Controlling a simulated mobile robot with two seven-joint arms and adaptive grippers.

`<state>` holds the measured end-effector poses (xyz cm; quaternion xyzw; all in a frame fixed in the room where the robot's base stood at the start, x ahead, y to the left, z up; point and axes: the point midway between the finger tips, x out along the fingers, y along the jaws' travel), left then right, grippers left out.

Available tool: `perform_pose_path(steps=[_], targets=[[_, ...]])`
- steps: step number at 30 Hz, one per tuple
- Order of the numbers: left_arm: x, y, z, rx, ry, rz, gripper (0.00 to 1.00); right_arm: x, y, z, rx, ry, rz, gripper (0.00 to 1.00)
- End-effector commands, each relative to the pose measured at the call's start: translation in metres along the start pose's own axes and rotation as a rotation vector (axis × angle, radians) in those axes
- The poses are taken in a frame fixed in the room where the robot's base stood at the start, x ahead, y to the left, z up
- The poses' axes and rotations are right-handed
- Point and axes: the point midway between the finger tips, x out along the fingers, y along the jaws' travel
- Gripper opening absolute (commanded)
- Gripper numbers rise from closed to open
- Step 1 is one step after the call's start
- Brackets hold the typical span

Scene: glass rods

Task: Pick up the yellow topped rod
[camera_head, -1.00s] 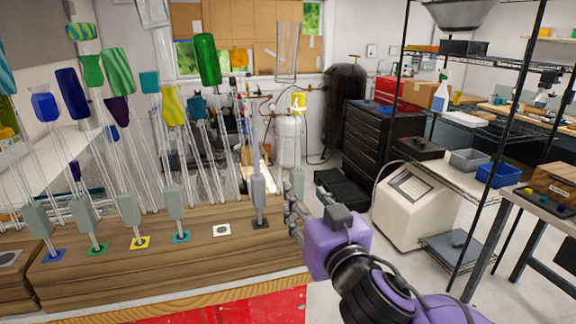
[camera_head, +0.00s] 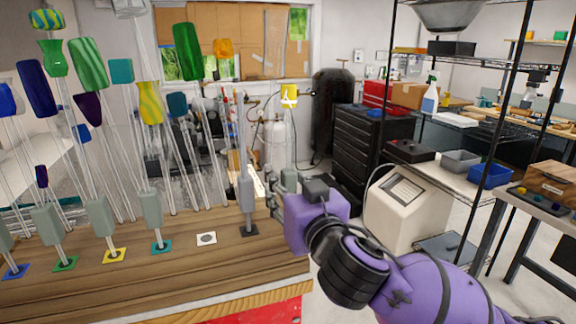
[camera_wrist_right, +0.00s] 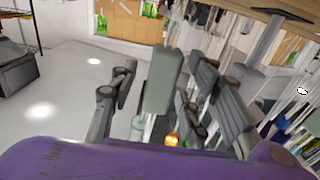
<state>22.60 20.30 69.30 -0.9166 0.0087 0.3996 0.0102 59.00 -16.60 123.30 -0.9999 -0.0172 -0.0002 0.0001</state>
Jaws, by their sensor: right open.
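A clear rod with a plain yellow top (camera_head: 290,94) stands upright behind my right gripper in the head view. The fingers hide its lower part. My right gripper (camera_head: 275,190) is open at the right end of the wooden bench. In the right wrist view a grey-green block (camera_wrist_right: 163,82) lies between the spread fingers of the right gripper (camera_wrist_right: 155,97). It appears to be this rod's holder, with visible gaps to the fingers. A small orange-yellow spot (camera_wrist_right: 172,140) shows below it; I cannot tell if it is the rod's top. My left gripper is out of view.
Several other rods with coloured tops, one yellow-green (camera_head: 150,103), crowd the left of the wooden bench (camera_head: 190,270). Black metal shelving (camera_head: 500,120) is at the right.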

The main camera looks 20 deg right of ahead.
Motion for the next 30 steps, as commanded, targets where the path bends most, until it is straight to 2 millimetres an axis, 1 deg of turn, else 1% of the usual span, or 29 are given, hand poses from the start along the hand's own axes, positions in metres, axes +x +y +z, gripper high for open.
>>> perform_pose_path(steps=[3,4,12,13,14,20,23,26,30], targets=[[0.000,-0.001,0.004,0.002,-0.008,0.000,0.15,0.000,0.000,0.001,0.000,-0.001,0.000,0.44],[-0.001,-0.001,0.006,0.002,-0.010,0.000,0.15,0.000,0.000,0.001,0.000,-0.001,0.000,0.41],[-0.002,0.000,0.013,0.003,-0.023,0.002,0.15,0.000,0.000,0.001,0.000,-0.001,0.000,0.06],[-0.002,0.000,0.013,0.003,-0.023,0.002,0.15,0.000,0.000,0.001,0.000,-0.001,0.000,0.02],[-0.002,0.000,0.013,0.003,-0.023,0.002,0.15,0.000,0.000,0.001,0.000,-0.001,0.000,0.00],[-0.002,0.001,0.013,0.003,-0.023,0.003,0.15,0.000,0.000,0.000,0.000,0.000,0.000,0.00],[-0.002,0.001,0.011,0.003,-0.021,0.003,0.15,0.000,0.000,-0.003,0.001,0.002,0.000,0.00],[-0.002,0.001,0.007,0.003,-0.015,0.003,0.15,0.000,0.000,-0.017,0.001,0.006,0.001,0.00],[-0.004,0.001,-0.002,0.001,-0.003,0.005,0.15,-0.001,0.000,-0.047,0.003,0.010,0.000,0.00]])
